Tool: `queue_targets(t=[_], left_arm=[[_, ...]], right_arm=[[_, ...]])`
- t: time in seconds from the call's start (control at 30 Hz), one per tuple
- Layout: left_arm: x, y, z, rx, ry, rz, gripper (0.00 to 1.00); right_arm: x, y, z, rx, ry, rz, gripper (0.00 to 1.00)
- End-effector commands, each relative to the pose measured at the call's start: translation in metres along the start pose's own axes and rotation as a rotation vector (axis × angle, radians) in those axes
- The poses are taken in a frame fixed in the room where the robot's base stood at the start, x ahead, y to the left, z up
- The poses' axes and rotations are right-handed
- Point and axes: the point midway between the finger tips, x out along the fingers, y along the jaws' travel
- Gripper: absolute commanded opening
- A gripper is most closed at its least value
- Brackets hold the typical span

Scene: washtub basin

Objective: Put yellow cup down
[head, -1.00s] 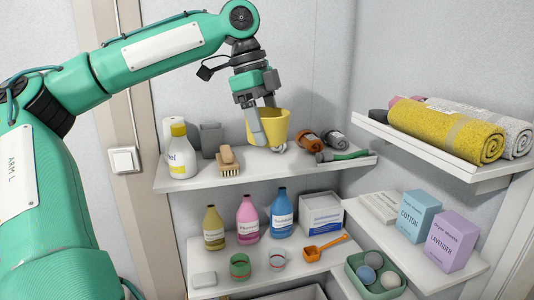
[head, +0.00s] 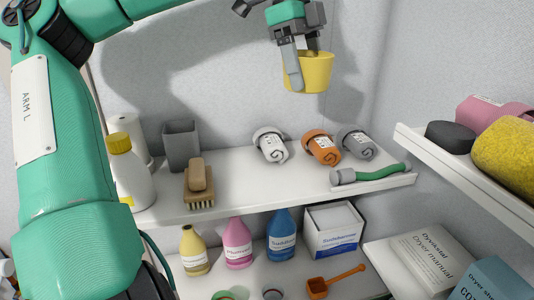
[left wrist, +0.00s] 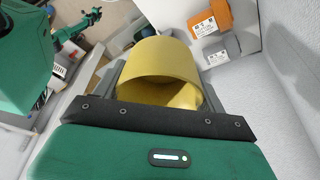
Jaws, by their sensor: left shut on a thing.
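The yellow cup (head: 312,74) hangs in the air above the upper white shelf (head: 262,190), upright in the head view. My left gripper (head: 297,72) is shut on the cup, with one grey finger showing on its near left side. In the left wrist view the cup (left wrist: 160,62) fills the space between the fingers, and part of its inside shows. The other finger is largely hidden in the head view. My right gripper is not in view.
On the upper shelf stand a white bottle (head: 128,172), grey cup (head: 182,146), brush (head: 199,185), white (head: 271,146), orange (head: 322,149) and grey (head: 357,143) rolled cloths, and a green-handled tool (head: 372,174). The shelf middle is clear. A side shelf (head: 470,172) juts in at right.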

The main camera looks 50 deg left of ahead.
Motion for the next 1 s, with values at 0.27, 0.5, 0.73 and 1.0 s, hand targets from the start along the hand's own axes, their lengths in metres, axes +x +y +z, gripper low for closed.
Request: queue_targets(t=[0.27,0.5,0.73,1.0], left_arm=[[0.042,0.001,0.013,0.002,0.0,0.005,0.5],[0.103,0.001,0.032,0.001,0.001,0.005,0.5],[0.143,0.001,0.044,0.001,0.001,0.002,0.5],[0.172,0.001,0.053,0.0,0.001,0.004,0.5]], right_arm=[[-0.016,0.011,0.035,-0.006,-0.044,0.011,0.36],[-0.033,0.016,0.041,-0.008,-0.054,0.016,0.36],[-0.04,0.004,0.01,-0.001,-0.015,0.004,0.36],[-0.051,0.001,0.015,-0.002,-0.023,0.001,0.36]])
